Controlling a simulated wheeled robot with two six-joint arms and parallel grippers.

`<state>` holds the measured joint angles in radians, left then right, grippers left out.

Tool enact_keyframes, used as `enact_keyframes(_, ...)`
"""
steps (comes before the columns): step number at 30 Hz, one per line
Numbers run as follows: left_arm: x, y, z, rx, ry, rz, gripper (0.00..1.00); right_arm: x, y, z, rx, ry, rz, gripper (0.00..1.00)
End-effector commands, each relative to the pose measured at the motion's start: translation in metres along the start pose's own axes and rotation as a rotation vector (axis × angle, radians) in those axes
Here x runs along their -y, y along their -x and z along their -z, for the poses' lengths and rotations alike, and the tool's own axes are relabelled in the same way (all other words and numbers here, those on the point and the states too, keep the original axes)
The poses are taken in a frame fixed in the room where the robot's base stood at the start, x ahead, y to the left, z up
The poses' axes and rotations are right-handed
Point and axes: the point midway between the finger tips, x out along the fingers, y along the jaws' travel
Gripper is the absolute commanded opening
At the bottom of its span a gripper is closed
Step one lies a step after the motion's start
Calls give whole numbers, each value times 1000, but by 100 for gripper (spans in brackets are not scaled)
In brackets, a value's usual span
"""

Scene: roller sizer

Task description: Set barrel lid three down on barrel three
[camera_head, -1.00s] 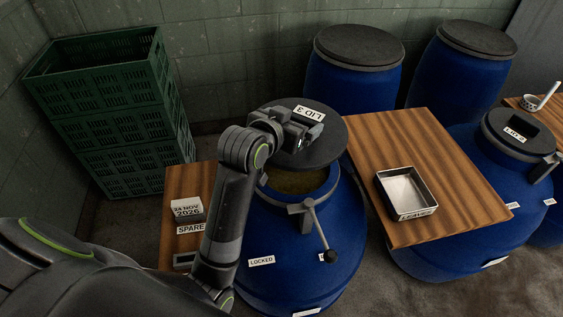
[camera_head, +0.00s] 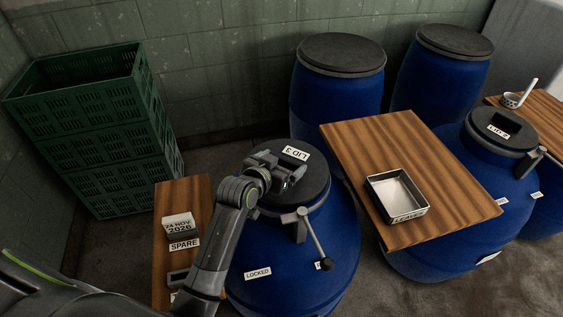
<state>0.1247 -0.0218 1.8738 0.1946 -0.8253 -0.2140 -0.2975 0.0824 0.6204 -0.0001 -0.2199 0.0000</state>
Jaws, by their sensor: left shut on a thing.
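The dark round lid marked LID 3 (camera_head: 316,172) covers the mouth of the blue barrel (camera_head: 305,290) in the middle, which I take for barrel three. The lid looks level and on or very near the rim; my arm hides its left edge, so I cannot tell if it is fully seated. My left gripper (camera_head: 283,176) is over the lid, shut on its grip, which is mostly hidden. A lever clamp (camera_head: 312,235) hangs on the barrel's front, beside a LOCKED label (camera_head: 257,273). My right gripper is out of view.
A wooden board (camera_head: 460,185) with a metal tray (camera_head: 397,195) lies to the right. A small wooden table (camera_head: 165,262) with a SPARE label is at left. Green crates (camera_head: 120,145) stand behind it. More lidded blue barrels (camera_head: 338,90) stand at the back and right (camera_head: 470,175).

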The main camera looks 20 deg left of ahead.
Motion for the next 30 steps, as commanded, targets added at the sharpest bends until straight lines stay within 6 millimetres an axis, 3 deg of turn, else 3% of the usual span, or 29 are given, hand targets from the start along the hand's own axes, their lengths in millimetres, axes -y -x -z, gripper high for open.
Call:
enact_keyframes(8, 0, 0, 0, -3, 0, 0, 57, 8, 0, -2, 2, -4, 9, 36)
enact_keyframes(21, 0, -4, -9, -4, 0, 0, 57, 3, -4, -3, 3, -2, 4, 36)
enact_keyframes(22, 0, -4, -11, -1, 0, 0, 93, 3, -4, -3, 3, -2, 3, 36)
enact_keyframes(24, 0, -4, -11, 0, 0, 0, 100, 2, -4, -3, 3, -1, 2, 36)
enact_keyframes(30, 0, -4, -10, -1, 0, 0, 100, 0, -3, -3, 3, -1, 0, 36)
